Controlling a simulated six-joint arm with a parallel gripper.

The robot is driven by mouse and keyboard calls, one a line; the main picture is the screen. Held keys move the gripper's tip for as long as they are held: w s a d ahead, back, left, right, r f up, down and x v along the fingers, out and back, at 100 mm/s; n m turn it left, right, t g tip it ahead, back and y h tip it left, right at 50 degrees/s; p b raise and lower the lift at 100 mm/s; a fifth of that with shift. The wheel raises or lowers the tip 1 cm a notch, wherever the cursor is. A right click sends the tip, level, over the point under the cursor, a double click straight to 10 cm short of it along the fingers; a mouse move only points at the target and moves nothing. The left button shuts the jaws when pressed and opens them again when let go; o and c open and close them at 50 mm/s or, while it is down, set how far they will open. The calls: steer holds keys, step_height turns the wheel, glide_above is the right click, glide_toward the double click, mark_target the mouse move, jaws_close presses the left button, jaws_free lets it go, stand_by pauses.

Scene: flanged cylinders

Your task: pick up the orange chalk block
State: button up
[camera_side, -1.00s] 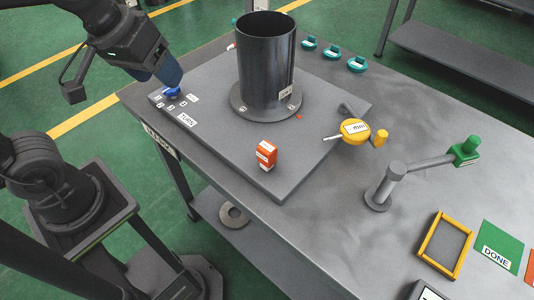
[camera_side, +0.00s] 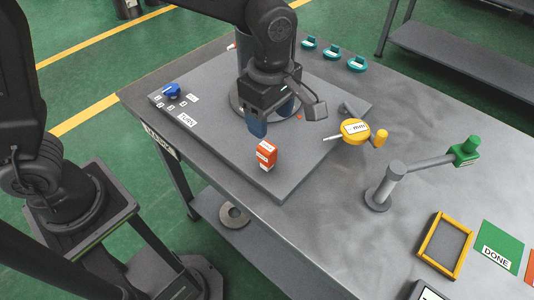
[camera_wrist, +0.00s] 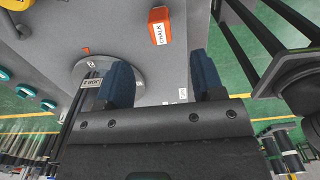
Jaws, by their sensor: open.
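The orange chalk block (camera_side: 266,154) stands upright on the raised grey plate (camera_side: 215,148), near the plate's front edge. In the wrist view the chalk block (camera_wrist: 159,26) lies ahead of the fingers with its CHALK label showing. My gripper (camera_side: 271,118) has blue fingers pointing down above the plate, behind the block in the side view and apart from it. In the wrist view the fingers of my gripper (camera_wrist: 165,78) are spread with nothing between them. The dark flanged cylinder is mostly hidden behind my arm in the side view; its flange (camera_wrist: 90,75) shows in the wrist view.
A yellow dial gauge (camera_side: 355,131) sits right of the block. A blue knob (camera_side: 172,91) is at the plate's left corner. A grey post with a green-ended arm (camera_side: 390,185) stands farther right. Bare plate lies left of the block.

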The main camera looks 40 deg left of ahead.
mark_target(267, 147)
step_height(267, 147, down, 6)
steer(key=shift+a+f, duration=0.1)
steer(key=f, duration=0.4)
steer(key=shift+a, duration=0.35)
steer(key=shift+f, duration=0.65)
steer(key=shift+c, duration=0.3)
steer(key=c, duration=1)
steer(key=shift+c, duration=0.2)
steer(key=shift+r, duration=0.15)
